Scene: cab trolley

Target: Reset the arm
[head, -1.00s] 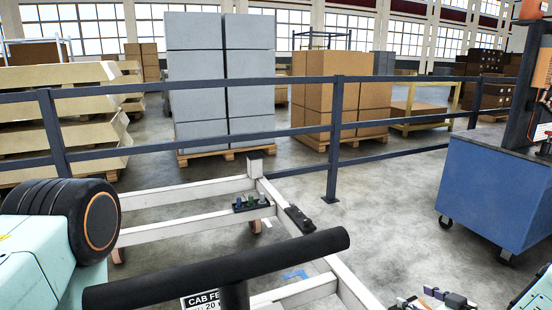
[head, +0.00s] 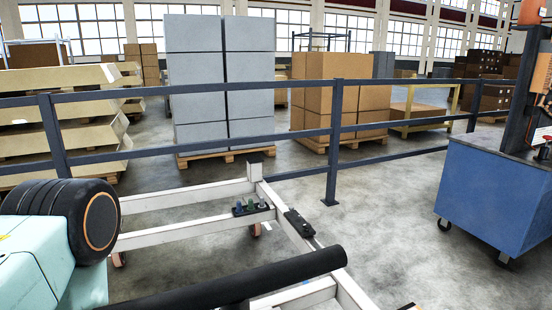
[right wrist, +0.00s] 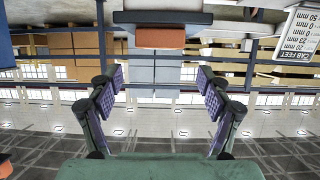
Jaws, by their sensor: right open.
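My right gripper (right wrist: 158,95) is open and empty in the right wrist view, its two dark padded fingers spread apart with nothing between them. That view is upside down. In the head view the right gripper is almost wholly out of frame; only a small dark piece shows at the bottom edge. My left gripper is in neither view. The white trolley frame (head: 190,234) stands in front of me, with a black bar (head: 260,280) across its near side. A white sign (right wrist: 298,38) lettered "CAB FEET" shows at the right wrist view's upper right.
A dark railing (head: 337,135) runs behind the trolley, with grey stacks (head: 195,80) and brown boxes (head: 365,95) beyond. A blue wheeled cabinet (head: 495,190) stands at the right. Floor between trolley and cabinet is clear.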

